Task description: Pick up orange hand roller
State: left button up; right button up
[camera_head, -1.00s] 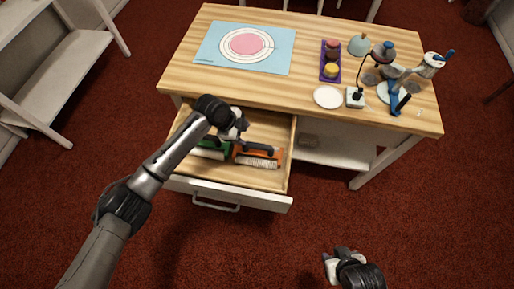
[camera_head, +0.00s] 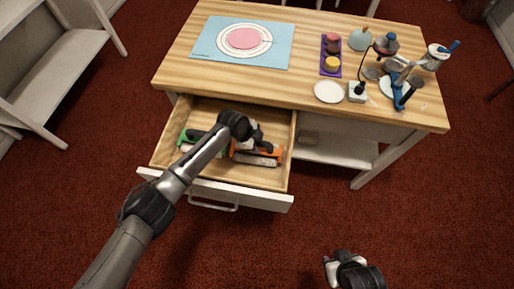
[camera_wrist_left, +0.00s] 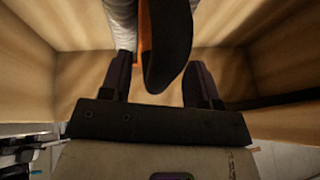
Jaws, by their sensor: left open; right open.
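The orange hand roller (camera_head: 240,155) lies in the open drawer, partly hidden by my left arm in the head view. Its white roller (camera_head: 256,160) faces the drawer front. In the left wrist view its dark handle (camera_wrist_left: 166,45) and an orange strip (camera_wrist_left: 143,28) come down from the top. My left gripper (camera_wrist_left: 155,85) is open, with one finger on each side of the handle's end. It also shows over the roller in the head view (camera_head: 252,135). My right gripper (camera_head: 332,268) is open above the carpet, away from the table.
A green hand roller (camera_head: 190,136) lies left of the orange one. The drawer's front panel (camera_head: 225,194) and side walls surround them. The wooden table (camera_head: 290,88) above holds a blue mat (camera_head: 212,42), a white plate (camera_head: 328,91) and cake turntable tools.

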pick_arm(q)
jog(key=shift+d+f, duration=0.15)
jog(key=shift+f, duration=0.25)
jog(key=shift+c, duration=0.3)
grip_shut()
